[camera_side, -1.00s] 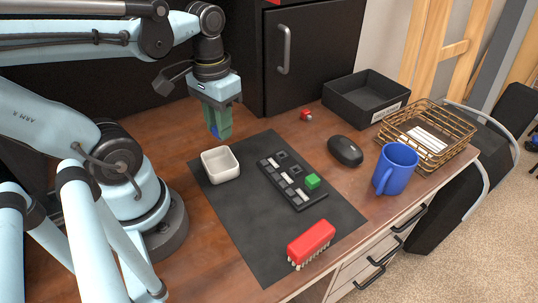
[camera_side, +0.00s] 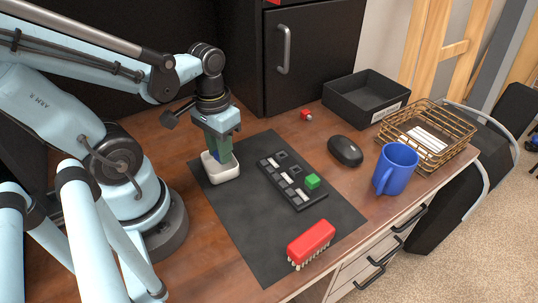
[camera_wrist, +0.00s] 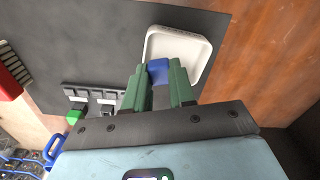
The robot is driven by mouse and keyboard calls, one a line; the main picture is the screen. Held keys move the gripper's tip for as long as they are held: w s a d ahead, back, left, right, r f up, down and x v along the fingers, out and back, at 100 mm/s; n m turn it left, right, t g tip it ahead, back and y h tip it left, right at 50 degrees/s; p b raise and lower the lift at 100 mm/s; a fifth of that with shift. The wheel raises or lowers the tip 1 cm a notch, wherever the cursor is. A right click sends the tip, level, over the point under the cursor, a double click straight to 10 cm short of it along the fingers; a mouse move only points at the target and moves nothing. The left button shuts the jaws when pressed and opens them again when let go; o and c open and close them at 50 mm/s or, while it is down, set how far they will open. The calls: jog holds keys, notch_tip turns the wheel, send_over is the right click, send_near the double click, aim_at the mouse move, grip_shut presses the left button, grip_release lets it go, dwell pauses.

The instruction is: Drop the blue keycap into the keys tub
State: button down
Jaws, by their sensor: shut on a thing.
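My gripper (camera_side: 221,155) has green fingers and points down over the white tub (camera_side: 222,175), at its inner area. In the wrist view, the gripper (camera_wrist: 160,82) is shut on the blue keycap (camera_wrist: 158,70), which sits between the fingertips. The white tub also shows in the wrist view (camera_wrist: 187,34), with the keycap over its near part. In the side view only a sliver of blue shows beside the fingers. Whether the keycap touches the tub floor I cannot tell.
The keyboard strip (camera_side: 290,183) with a green keycap (camera_side: 312,181) lies on the dark mat (camera_side: 245,235) to the right.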

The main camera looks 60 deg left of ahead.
jog(key=shift+f, duration=0.1)
jog(key=c, duration=0.9)
grip_release()
jog(key=shift+o, duration=0.2)
notch_tip(320, 180, up, 12)
jog(key=w+d+f+m+t, duration=0.1)
jog(key=w+d+t, duration=0.1)
jog(key=w, duration=0.3)
jog(key=w+d+f+m+t, duration=0.2)
jog(key=w+d+t, duration=0.1)
jog(key=w+t, duration=0.2)
jog(key=shift+f, duration=0.3)
